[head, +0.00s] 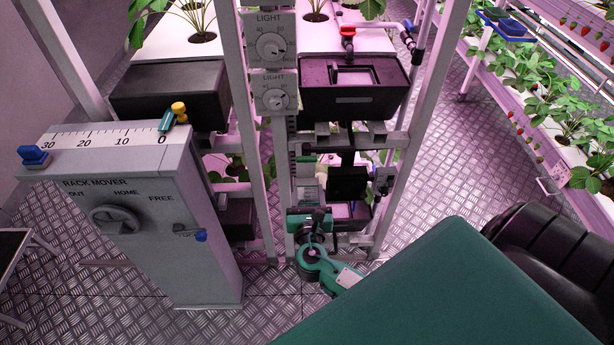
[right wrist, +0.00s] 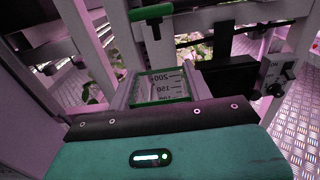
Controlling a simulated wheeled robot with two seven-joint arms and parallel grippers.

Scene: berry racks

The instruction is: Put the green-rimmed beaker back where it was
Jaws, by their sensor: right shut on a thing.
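The green-rimmed beaker (head: 307,182) is clear, with volume markings. It stands out in front of the narrow middle rack in the head view. In the right wrist view the beaker (right wrist: 162,88) shows just beyond my gripper, with its green rim and scale facing the camera. My right gripper (head: 309,212) is at the beaker's near side and is shut on it; the fingertips are largely hidden. My left gripper is not in view. I cannot tell whether the beaker's base touches anything.
A black tank (head: 355,100) sits in the rack above and right of the beaker. Light dials (head: 272,92) are on the rack post. The rack mover console (head: 130,215) stands to the left. A green-marked part (right wrist: 152,12) shows above the beaker. Open metal floor lies right of the rack.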

